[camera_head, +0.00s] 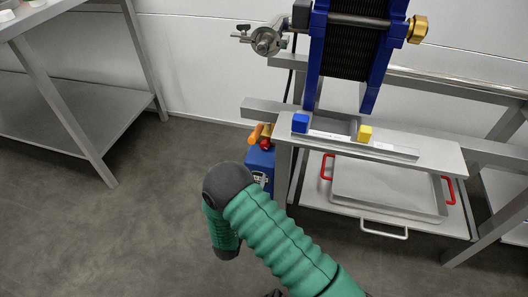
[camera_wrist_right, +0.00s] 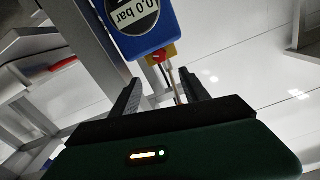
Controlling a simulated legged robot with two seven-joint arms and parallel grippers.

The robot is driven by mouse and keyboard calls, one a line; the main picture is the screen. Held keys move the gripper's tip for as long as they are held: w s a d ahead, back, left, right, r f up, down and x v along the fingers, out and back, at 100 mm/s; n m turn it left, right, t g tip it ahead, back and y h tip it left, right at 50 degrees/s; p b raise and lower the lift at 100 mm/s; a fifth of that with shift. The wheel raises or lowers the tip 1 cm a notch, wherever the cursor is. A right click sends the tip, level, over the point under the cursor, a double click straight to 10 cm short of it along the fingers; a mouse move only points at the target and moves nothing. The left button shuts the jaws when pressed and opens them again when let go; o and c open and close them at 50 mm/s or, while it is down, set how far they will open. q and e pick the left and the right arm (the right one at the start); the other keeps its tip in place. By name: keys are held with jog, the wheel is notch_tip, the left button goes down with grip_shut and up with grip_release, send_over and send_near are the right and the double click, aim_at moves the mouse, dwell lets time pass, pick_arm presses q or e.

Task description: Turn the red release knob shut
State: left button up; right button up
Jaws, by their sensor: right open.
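The red release knob (camera_head: 265,145) shows as a small red spot on top of the blue gauge box (camera_head: 261,164), under the left end of the grey frame. An orange handle (camera_head: 256,132) is beside it. In the right wrist view the blue box (camera_wrist_right: 147,45) appears upside down with a "0.0 bar" display, and the red knob (camera_wrist_right: 158,58) shows by a yellow part at its edge. My right gripper (camera_wrist_right: 162,77) is open and empty, its fingers pointing toward the knob with a gap left. In the head view I cannot make out its fingers. My left gripper is out of view.
A metal tray (camera_head: 388,190) with red handles lies below. A grey table (camera_head: 85,105) stands at left. The floor between is clear.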

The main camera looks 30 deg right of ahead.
jog(key=b+x, duration=0.2)
jog(key=x, duration=0.2)
jog(key=b+x, duration=0.2)
jog(key=x, duration=0.3)
jog(key=b+x, duration=0.2)
jog(key=x, duration=0.2)
jog(key=shift+w+d+f, duration=0.2)
jog(key=shift+w+f, duration=0.05)
jog(key=shift+f, duration=0.1)
jog(key=shift+w+d+r, duration=0.1)
jog(key=shift+w+d, duration=0.05)
jog(key=shift+d, duration=0.05)
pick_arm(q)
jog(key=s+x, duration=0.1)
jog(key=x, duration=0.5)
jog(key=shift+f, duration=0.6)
pick_arm(e)
jog(key=shift+r, duration=0.15)
